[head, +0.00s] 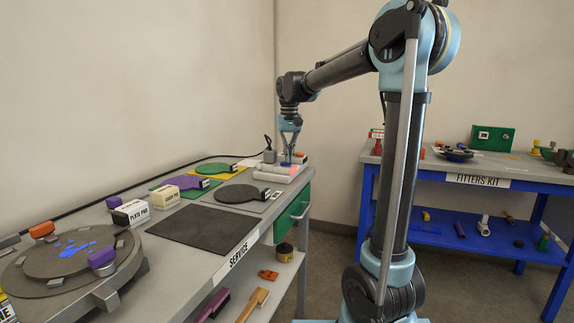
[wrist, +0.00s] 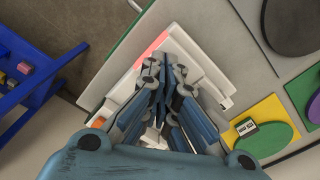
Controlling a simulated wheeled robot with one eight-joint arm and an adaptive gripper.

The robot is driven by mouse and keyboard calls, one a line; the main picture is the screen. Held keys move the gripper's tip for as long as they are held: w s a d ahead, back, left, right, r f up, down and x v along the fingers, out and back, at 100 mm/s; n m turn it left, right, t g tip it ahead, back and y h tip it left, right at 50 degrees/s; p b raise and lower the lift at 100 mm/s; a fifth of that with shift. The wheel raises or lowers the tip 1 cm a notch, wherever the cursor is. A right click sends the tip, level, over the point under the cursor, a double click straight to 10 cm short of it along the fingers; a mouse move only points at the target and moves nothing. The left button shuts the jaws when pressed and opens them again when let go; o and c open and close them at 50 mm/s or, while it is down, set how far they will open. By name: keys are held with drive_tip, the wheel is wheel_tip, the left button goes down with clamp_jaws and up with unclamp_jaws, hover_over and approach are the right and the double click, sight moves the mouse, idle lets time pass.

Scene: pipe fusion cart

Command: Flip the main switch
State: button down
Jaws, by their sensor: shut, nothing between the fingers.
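A low pale unit (head: 266,172) with a glowing red patch (head: 297,169) lies at the far end of the service bench. The wrist view shows it as a white body (wrist: 184,42) with the red patch (wrist: 153,47) at its upper left end. My gripper (head: 288,162) points down over this unit, with its fingers shut and empty. In the wrist view my gripper (wrist: 165,75) covers the middle of the unit. I cannot make out the main switch's lever or its position, nor whether the fingertips touch the unit.
The service bench (head: 190,255) also holds a dark mat (head: 205,228), green and dark paddle-like discs, labelled boxes and a round plate (head: 70,255). A green drawer (head: 292,215) is below the bench's far end. A blue bench (head: 485,185) stands apart at right.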

drive_tip(key=shift+f, duration=0.3)
drive_tip(key=shift+r, duration=3.5)
drive_tip(key=s+d+f, duration=0.5)
drive_tip(key=s+d, duration=0.4)
drive_tip(key=s+d+f+m+t, duration=0.1)
drive_tip(key=s+d+f, duration=0.5)
drive_tip(key=s+f, duration=0.5)
drive_tip(key=s+d+f+t, duration=0.1)
drive_tip(key=s+d+f, duration=0.5)
drive_tip(key=s+f, duration=0.6)
drive_tip(key=shift+d+f+m, duration=0.25)
drive_tip(key=shift+m, duration=0.15)
drive_tip(key=shift+w, duration=0.1)
